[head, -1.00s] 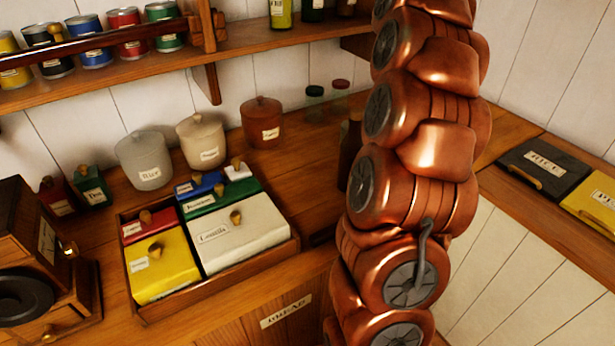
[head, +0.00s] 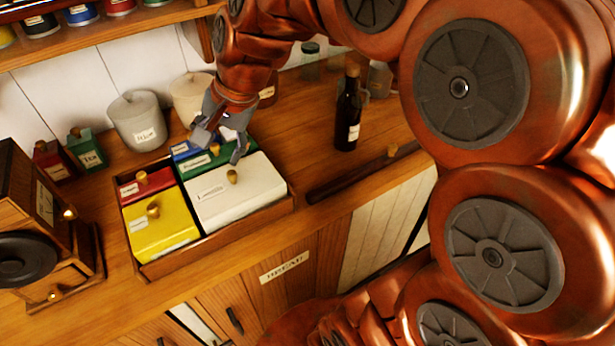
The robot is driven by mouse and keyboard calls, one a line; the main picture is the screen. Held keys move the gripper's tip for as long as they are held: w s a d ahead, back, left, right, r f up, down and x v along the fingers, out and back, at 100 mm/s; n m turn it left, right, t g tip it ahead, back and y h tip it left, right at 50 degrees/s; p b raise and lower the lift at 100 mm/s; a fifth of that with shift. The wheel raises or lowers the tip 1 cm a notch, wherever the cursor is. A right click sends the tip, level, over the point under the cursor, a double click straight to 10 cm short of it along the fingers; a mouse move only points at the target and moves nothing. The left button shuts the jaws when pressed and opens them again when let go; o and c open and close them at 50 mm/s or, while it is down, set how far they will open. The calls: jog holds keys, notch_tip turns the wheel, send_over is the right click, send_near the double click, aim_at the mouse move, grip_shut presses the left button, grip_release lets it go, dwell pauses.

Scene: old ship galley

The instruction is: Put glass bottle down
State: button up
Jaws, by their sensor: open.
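A dark glass bottle (head: 348,112) with a cork and a pale label stands upright on the wooden counter (head: 290,135), right of the box of lidded tins. My gripper (head: 219,148) is open and empty. It hangs over the back of the lidded box, above the green and blue lids, well to the left of the bottle. My copper arm arches across the top and right of the view, behind and above the bottle. The gripper and bottle are clearly apart.
A wooden box (head: 215,240) holds several coloured lidded tins. Canisters (head: 138,121) and small tins (head: 87,148) line the wall. A grinder (head: 35,230) stands at left. A dark rolling pin (head: 362,173) lies at the counter's front edge. Bare counter lies between box and bottle.

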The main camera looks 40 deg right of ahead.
jog(key=s+d+f+n+g+h, duration=0.1)
jog(key=s+f+n, duration=0.4)
jog(key=s, duration=0.6)
jog(key=s+d+f+n+g+h, duration=0.1)
jog(key=s+f+n+g, duration=0.3)
jog(key=s, duration=0.7)
jog(key=shift+s+d+f+n+g+h, duration=0.3)
jog(key=shift+f+n+h, duration=0.25)
jog(key=shift+f, duration=0.2)
